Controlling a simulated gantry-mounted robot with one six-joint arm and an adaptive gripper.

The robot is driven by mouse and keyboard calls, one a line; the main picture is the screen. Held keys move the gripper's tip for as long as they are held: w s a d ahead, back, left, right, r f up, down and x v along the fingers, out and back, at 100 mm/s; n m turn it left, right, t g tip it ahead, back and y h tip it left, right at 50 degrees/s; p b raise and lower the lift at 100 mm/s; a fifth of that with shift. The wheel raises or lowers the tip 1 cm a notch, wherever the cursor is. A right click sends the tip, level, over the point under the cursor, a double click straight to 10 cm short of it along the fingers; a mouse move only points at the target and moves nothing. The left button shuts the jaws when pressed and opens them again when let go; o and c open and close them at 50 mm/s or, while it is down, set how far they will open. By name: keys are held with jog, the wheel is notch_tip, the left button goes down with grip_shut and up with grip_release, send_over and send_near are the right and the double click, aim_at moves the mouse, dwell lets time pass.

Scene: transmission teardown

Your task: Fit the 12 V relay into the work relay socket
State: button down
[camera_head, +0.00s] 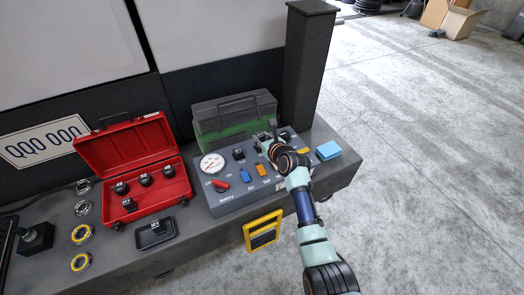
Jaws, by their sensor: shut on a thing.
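My gripper (270,136) is over the back right part of the grey control panel (229,206). It is shut on a small part, likely the relay, mostly hidden by the fingers; its marking cannot be read. Small black relay-like blocks stand on the panel, one at the back middle (238,154) and one at the back right (285,135). My wrist and arm cover the panel's right side, so the work relay socket cannot be made out, nor whether the held part touches it.
A black tray (169,234) holds another black block. A dark post (303,70) rises close behind my gripper.

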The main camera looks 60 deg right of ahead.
notch_tip(320, 180, down, 4)
jog(key=b, duration=0.2)
jog(key=shift+f+b, duration=0.15)
jog(key=shift+b, duration=0.2)
jog(key=c, duration=0.9)
grip_release()
jog(key=shift+o, duration=0.2)
